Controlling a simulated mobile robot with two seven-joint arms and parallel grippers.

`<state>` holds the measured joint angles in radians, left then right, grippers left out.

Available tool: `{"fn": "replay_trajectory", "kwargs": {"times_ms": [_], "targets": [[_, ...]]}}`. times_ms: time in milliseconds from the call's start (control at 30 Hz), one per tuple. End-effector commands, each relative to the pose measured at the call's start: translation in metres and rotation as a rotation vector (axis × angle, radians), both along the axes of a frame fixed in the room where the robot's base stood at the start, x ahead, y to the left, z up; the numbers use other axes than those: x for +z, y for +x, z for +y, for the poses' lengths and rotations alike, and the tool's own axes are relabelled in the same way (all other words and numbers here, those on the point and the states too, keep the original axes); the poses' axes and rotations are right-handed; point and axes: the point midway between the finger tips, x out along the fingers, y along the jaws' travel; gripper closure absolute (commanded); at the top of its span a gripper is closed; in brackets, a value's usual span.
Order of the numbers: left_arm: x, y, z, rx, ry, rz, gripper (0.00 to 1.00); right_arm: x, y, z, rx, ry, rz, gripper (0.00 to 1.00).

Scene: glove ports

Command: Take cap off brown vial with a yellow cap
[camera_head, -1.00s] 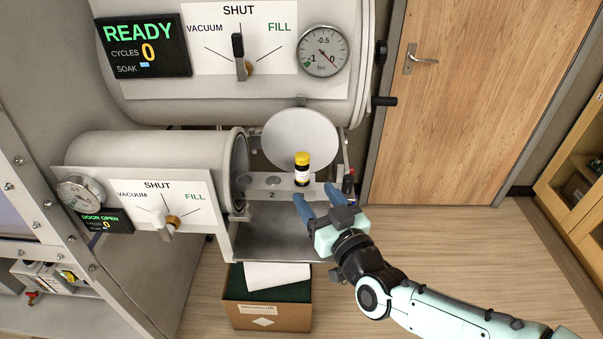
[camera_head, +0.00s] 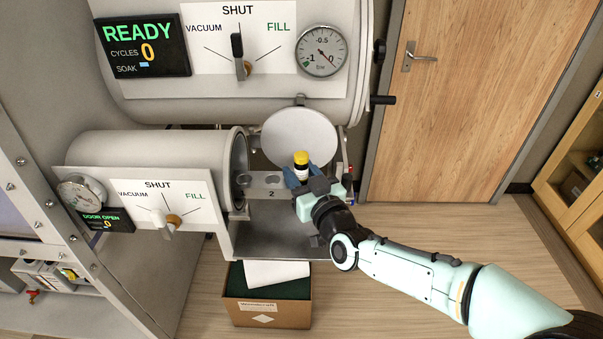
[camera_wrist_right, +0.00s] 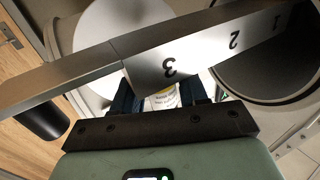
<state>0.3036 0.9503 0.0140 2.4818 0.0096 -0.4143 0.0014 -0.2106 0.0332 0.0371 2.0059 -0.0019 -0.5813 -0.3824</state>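The vial (camera_head: 301,170) with its yellow cap (camera_head: 301,157) on stands upright at the right end of the numbered rack (camera_head: 257,194) in front of the small open chamber. Its lower part is hidden by my right gripper in the head view. My right gripper (camera_head: 302,174) is at the vial from the near right, its blue fingers spread on either side. In the right wrist view the vial's pale label (camera_wrist_right: 163,98) shows between the two dark fingers, near the number 3; the cap is hidden there. The fingers look open around the vial. My left gripper is out of view.
The round chamber door (camera_head: 300,132) stands open behind the vial. The small chamber (camera_head: 165,160) lies left, with a lever panel (camera_head: 160,203). A larger chamber is above. A metal tray (camera_head: 270,240) is below the rack, and a cardboard box (camera_head: 267,313) sits on the floor.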

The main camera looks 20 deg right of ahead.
Motion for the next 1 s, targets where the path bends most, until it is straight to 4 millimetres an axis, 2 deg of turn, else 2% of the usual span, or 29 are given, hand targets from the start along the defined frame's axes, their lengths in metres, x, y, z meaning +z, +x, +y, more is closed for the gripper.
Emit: {"fn": "replay_trajectory", "kwargs": {"times_ms": [33,100,400,567,767,1000], "targets": [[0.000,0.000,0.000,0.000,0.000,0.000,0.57,0.000,0.000,0.000,0.000,0.000,0.000,0.76],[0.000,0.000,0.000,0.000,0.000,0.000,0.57,0.000,0.000,0.000,0.000,0.000,0.000,0.93],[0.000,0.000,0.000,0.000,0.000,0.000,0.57,0.001,0.000,0.000,0.000,0.000,-0.001,0.93],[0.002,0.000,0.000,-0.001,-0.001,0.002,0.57,0.011,0.000,0.000,-0.002,0.002,-0.003,0.93],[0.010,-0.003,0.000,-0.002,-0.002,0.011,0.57,0.046,0.000,0.000,0.000,0.002,-0.007,0.93],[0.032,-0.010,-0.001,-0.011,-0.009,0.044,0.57,0.118,0.000,0.000,0.000,0.003,-0.006,0.93]]}}
